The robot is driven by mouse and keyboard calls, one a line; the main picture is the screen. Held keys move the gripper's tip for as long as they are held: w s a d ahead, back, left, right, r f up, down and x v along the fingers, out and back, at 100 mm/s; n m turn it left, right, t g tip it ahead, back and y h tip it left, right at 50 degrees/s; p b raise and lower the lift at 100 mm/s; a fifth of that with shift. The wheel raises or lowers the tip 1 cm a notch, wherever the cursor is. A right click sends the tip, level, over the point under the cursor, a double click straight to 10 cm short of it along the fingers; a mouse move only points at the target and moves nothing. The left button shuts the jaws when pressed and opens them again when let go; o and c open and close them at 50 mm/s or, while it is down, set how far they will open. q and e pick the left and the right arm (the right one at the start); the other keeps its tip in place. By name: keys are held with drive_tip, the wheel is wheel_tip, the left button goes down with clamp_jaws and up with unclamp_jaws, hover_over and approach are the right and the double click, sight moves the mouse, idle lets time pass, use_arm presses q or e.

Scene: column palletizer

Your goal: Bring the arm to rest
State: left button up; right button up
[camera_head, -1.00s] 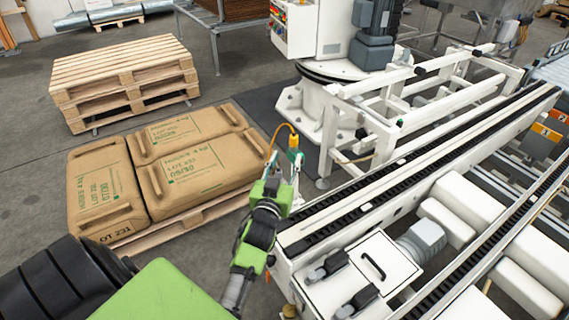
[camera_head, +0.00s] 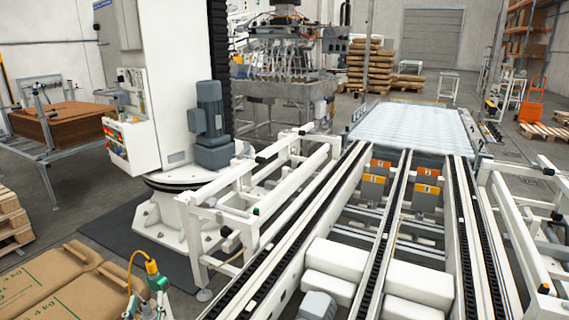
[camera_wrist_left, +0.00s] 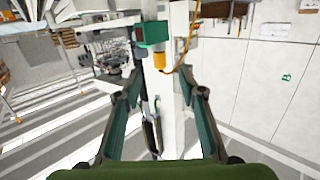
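My left gripper (camera_wrist_left: 160,80) is open, with its two dark green fingers spread and nothing held between them. A green block with a yellow plug (camera_wrist_left: 160,60) and an orange cable shows just beyond the fingertips. I cannot tell whether the fingers touch it. In the head view only a small part of the left gripper (camera_head: 146,308) shows at the bottom left edge, close to the yellow plug (camera_head: 152,268). Most of my left arm is out of the frame. My right gripper is in neither view.
A white conveyor frame with black chains (camera_head: 392,220) fills the middle and right. A white column machine with a grey motor (camera_head: 209,125) stands behind at left. Brown sacks (camera_head: 60,290) lie at the bottom left.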

use_arm(q)
drive_tip(key=s+d+f+m+g+h, duration=0.2)
drive_tip(key=s+d+f+g, duration=0.3)
drive_tip(key=s, duration=0.5)
drive_tip(key=s+d+f+m+g+h, duration=0.2)
drive_tip(key=s+d+f+g, duration=0.1)
drive_tip(key=s+d, duration=0.55)
drive_tip(key=s+d+f+m+g+h, duration=0.2)
drive_tip(key=s+d+f+g+h, duration=0.15)
drive_tip(key=s, duration=0.85)
wheel_tip(320, 180, down, 24)
drive_tip(key=f+g, duration=0.1)
drive_tip(key=g, duration=0.1)
drive_tip(key=s+a+f+g+y, duration=0.1)
drive_tip(key=s+a+f, duration=0.1)
drive_tip(key=s+f, duration=1.5)
drive_tip(key=shift+s+a+m+p, duration=0.25)
drive_tip(key=shift+s+m+p, duration=0.05)
drive_tip(key=shift+s+p, duration=0.15)
